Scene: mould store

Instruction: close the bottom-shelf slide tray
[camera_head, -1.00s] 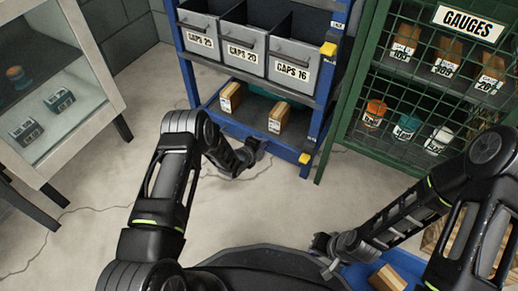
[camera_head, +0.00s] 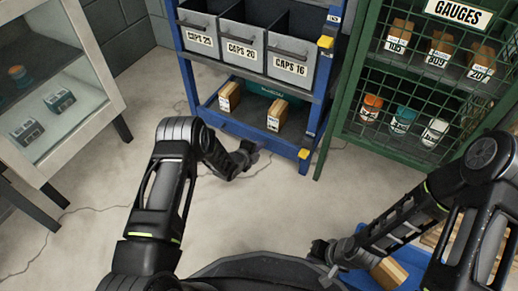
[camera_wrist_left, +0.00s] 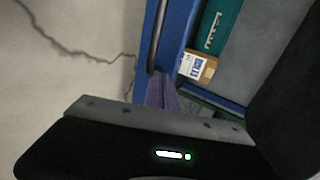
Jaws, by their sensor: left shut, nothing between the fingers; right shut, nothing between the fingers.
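The bottom-shelf slide tray (camera_head: 236,126) is blue and sits low in the blue rack, with small cardboard boxes (camera_head: 229,96) and a teal box in it. I cannot tell how far it stands out. My left gripper (camera_head: 249,152) is shut and empty, low in front of the tray's front edge. In the left wrist view, its shut fingers (camera_wrist_left: 164,95) point at the blue front (camera_wrist_left: 178,40), which carries a dark bar handle (camera_wrist_left: 157,38). Whether they touch is unclear. My right gripper (camera_head: 322,262) is shut and empty, away from the rack, at the lower right.
Grey caps bins (camera_head: 240,42) stand on the shelf above. A green mesh gauges cabinet (camera_head: 335,115) is at the right and a glass-fronted cabinet (camera_head: 100,85) at the left. A blue container (camera_head: 408,258) holding a box is near my right arm. Floor before the rack is clear.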

